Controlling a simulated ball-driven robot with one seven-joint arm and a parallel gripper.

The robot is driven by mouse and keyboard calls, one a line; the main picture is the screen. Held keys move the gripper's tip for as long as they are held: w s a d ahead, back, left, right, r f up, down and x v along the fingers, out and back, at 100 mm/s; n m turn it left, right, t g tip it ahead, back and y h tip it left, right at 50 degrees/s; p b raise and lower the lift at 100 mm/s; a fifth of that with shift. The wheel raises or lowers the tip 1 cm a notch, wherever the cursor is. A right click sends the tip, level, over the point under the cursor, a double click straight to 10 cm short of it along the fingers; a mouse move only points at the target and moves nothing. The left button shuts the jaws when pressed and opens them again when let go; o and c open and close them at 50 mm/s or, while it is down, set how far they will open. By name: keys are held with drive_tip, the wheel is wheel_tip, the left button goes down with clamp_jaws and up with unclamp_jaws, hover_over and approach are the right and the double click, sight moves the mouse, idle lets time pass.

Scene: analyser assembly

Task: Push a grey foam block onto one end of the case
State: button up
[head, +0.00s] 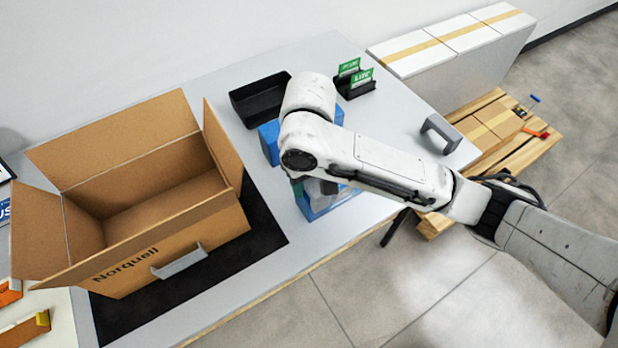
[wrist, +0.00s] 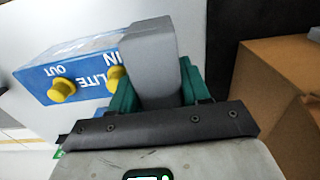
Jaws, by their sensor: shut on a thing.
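The case is blue with a light top; its front in the wrist view (wrist: 85,72) carries the words LITE, IN and OUT and two yellow caps. In the head view the case (head: 318,209) lies on the table, largely hidden by my arm. My gripper (wrist: 158,92) has green fingers shut on a grey foam block (wrist: 150,48). The block is at the case's right end in the wrist view, by the IN cap; I cannot tell how far it is seated. A second grey, U-shaped foam block (head: 440,133) stands at the table's right.
An open cardboard box (head: 150,245) stands on a black mat (head: 262,232) at the left. A black tray (head: 245,106) and a holder with green cards (head: 355,85) are at the back. The table's right part is mostly clear.

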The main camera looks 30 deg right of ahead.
drive_tip(key=o, duration=1.1)
drive_tip(key=shift+f, duration=0.1)
drive_tip(key=shift+r+p, duration=3.6)
